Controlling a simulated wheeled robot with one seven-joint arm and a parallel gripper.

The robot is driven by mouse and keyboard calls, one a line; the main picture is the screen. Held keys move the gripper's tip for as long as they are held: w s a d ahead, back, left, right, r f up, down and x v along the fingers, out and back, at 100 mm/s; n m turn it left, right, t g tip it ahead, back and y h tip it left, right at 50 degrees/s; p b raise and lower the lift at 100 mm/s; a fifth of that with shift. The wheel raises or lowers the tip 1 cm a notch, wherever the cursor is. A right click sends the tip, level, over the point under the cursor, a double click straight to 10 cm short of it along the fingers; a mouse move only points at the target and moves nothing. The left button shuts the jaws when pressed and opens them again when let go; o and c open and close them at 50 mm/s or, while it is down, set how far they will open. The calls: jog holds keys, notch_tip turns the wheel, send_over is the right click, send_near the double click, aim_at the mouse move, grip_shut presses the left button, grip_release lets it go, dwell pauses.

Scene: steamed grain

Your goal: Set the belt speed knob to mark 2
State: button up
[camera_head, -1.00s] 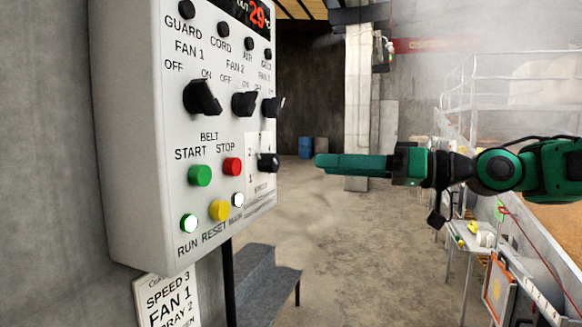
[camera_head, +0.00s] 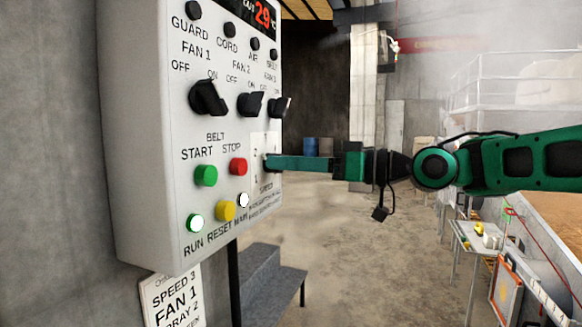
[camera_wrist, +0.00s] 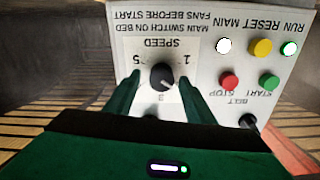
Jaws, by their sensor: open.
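The belt speed knob (camera_wrist: 162,76) is a small black round knob on a white SPEED plate (camera_wrist: 150,55), shown upside down in the wrist view. Marks 1, 3 and 5 are readable around it; 2 and 4 are not visible. I cannot tell which mark the knob points to. My green gripper (camera_wrist: 160,82) is open, with one finger on each side of the knob; contact cannot be told. In the head view my gripper (camera_head: 272,162) reaches the panel's right part and largely hides the knob.
The grey control box (camera_head: 140,130) also carries a green START button (camera_head: 206,175), a red STOP button (camera_head: 239,167), a yellow button (camera_head: 226,211) and black fan switches (camera_head: 208,98). A paper sign (camera_head: 172,300) hangs below.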

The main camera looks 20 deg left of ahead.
jog(key=shift+a, duration=0.3)
jog(key=c, duration=1)
jog(key=shift+n, duration=0.5)
jog(key=o, duration=1)
jog(key=d, duration=1.1)
jog(key=shift+s, duration=0.3)
